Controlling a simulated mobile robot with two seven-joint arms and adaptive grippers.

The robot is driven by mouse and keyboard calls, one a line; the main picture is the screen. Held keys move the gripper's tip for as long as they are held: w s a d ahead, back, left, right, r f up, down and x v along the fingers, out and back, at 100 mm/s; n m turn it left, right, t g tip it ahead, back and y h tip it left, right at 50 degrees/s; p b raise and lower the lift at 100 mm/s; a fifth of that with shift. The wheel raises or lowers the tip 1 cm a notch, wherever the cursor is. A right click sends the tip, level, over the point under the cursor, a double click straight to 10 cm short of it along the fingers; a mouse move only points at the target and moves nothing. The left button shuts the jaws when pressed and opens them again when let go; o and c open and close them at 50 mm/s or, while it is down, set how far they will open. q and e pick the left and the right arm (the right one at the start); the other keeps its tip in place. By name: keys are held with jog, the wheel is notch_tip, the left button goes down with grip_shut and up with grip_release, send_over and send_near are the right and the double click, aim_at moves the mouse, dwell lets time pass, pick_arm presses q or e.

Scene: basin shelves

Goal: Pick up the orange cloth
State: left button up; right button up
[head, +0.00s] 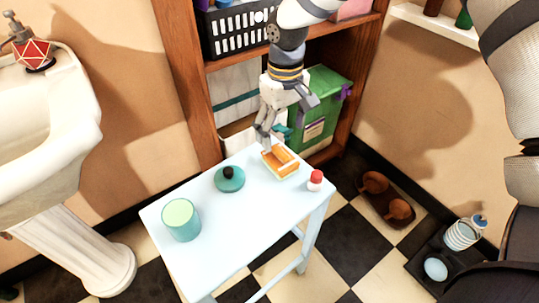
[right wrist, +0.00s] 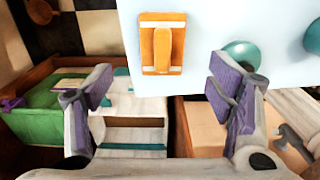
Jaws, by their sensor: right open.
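The orange cloth (head: 283,166) lies near the far edge of the small pale-blue table (head: 236,253). It looks like an orange piece with pale ends and a raised strip along its middle. My right gripper (head: 265,138) points down at the table's far edge, just beside the cloth. In the right wrist view the gripper (right wrist: 158,92) is open and empty, its two purple-padded fingers wide apart. The cloth (right wrist: 162,62) shows there ahead of the gap between them, apart from both fingers. My left gripper is not in view.
On the table stand a teal lidded dish (head: 229,182), a teal cup (head: 181,222) and a small red-capped bottle (head: 315,181). Behind is a wooden shelf (head: 180,75) with a green box (head: 326,100) and a black basket (head: 238,31). A white basin (head: 75,120) stands left.

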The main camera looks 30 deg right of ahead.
aim_at(280, 151)
notch_tip(280, 151, down, 9)
jog(key=shift+a+f+b, duration=0.15)
jog(key=shift+b, duration=0.25)
jog(key=c, duration=1.1)
